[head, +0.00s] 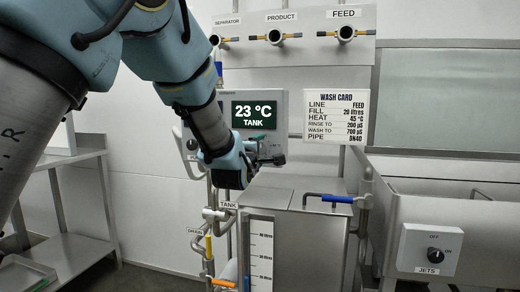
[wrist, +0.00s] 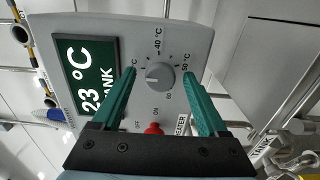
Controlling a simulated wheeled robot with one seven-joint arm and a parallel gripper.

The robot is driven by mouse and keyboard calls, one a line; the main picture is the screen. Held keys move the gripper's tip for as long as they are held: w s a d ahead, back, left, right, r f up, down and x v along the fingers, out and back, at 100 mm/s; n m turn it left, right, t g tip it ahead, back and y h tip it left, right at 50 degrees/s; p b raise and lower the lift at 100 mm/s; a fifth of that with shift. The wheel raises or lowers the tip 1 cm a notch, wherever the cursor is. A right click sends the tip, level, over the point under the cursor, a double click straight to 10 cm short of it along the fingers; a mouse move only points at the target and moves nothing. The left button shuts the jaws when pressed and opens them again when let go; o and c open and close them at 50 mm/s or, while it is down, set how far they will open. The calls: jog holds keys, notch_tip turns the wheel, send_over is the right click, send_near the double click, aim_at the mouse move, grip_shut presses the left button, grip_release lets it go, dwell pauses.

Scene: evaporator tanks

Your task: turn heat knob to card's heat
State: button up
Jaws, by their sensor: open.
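The heat knob (wrist: 160,76) is a round grey dial on the grey control box (wrist: 195,38), with a scale showing 40 °C and 50 °C. A pale pointer line on the dial appears to lie toward the picture's left. The wash card (head: 336,117) reads HEAT 45 °C. The box's display (head: 254,115) reads 23 °C TANK. My gripper (wrist: 158,72) is open, its two green fingers on either side of the dial in the picture; contact cannot be told. The left finger covers part of the scale. In the head view my gripper (head: 268,158) is at the box's lower front, hiding the dial.
A red knob (wrist: 153,128) marked ON and OFF sits near the heat knob. Below the box is a steel tank (head: 300,192) with a blue-handled valve (head: 336,199). A jets switch box (head: 430,249) is at the right. Pipes and valves crowd the tank's left.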

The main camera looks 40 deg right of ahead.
grip_shut()
dwell(0.7)
